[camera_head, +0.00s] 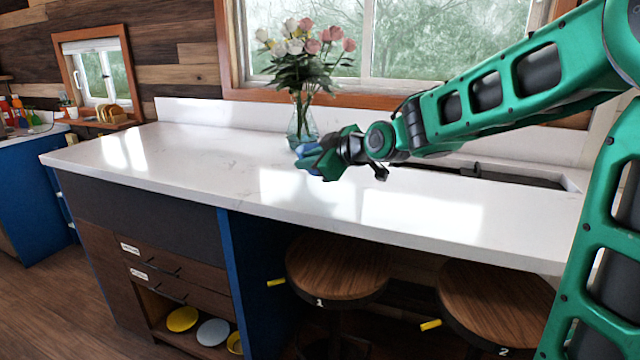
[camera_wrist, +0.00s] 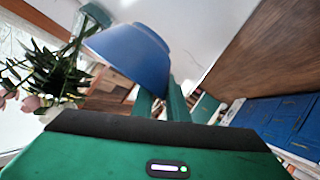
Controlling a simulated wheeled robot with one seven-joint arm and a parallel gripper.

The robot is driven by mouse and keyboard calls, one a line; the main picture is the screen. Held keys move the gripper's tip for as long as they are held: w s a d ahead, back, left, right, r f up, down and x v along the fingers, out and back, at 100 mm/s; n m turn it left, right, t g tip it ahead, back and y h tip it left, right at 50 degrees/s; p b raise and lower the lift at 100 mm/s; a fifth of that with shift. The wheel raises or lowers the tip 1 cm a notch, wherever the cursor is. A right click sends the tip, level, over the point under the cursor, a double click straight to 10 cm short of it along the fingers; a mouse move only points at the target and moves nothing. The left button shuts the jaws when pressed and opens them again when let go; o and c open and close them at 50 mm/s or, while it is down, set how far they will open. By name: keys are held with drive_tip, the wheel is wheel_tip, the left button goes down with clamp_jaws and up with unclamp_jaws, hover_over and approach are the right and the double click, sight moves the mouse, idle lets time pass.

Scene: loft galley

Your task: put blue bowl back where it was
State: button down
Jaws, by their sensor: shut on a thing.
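The blue bowl (camera_wrist: 135,55) is held by its rim in my gripper (camera_wrist: 162,104), and it is tilted in the wrist view. In the head view my gripper (camera_head: 328,160) is above the white counter, in front of the glass vase. Only a small part of the blue bowl (camera_head: 308,150) shows there, at the fingertips; my gripper hides the rest. I cannot tell from the head view how high the bowl is above the counter.
The white counter (camera_head: 190,150) is mostly clear to the left. A vase (camera_head: 302,120) with flowers stands close behind my gripper. A sink (camera_head: 520,176) lies to the right. Below are stools (camera_head: 338,268), drawers (camera_head: 150,250) and an open shelf with a yellow plate (camera_head: 182,319) and a grey-blue plate (camera_head: 213,332).

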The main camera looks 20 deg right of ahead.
drive_tip(key=w+d+f, duration=0.1)
drive_tip(key=d, duration=0.1)
drive_tip(key=w+d+f, duration=0.2)
drive_tip(key=shift+w+f, duration=0.1)
drive_tip(key=shift+w, duration=0.15)
drive_tip(key=shift+f, duration=2)
drive_tip(key=c, duration=1.7)
unclamp_jaws()
drive_tip(key=shift+c, duration=0.2)
drive_tip(key=v, duration=1.2)
drive_tip(key=shift+a, duration=0.1)
drive_tip(key=shift+s+f, duration=0.1)
